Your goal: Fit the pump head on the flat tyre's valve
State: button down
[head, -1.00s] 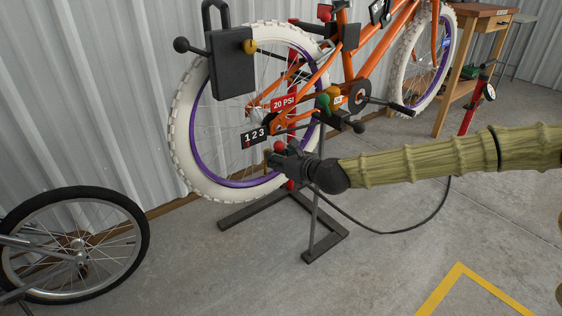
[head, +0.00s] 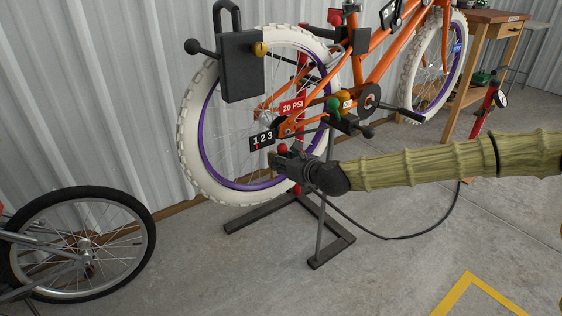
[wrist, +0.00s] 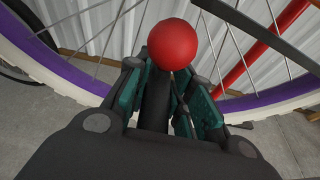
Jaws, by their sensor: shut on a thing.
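The pump head is a black cylinder (wrist: 157,100) with a red ball (wrist: 172,44) at its far end. My gripper (head: 284,161) is shut on it, with teal finger pads on both sides in the wrist view. A black hose (head: 405,238) runs from my gripper to the red floor pump (head: 485,112) at right. My gripper is in front of the lower right part of the orange bike's rear wheel (head: 189,140), which has a white tyre and purple rim. I cannot make out a valve or whether the pump head touches the wheel.
The orange bike (head: 383,58) hangs on a stand with dark feet (head: 255,215). A lock (head: 240,68), a "123" tag (head: 263,139) and a "20 PSI" tag (head: 292,107) are near the wheel. A black-tyred wheel (head: 150,225) stands at left. A workbench (head: 490,17) is behind.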

jog(key=shift+s, duration=0.3)
dwell(0.5)
jog(key=shift+s+a, duration=0.1)
jog(key=shift+a, duration=0.2)
dwell(0.4)
jog(key=shift+f+b, duration=1.4)
jog(key=shift+f, duration=0.65)
dwell(0.9)
jog(key=c, duration=1.2)
grip_release()
jog(key=shift+o, duration=0.2)
jog(key=v, duration=1.2)
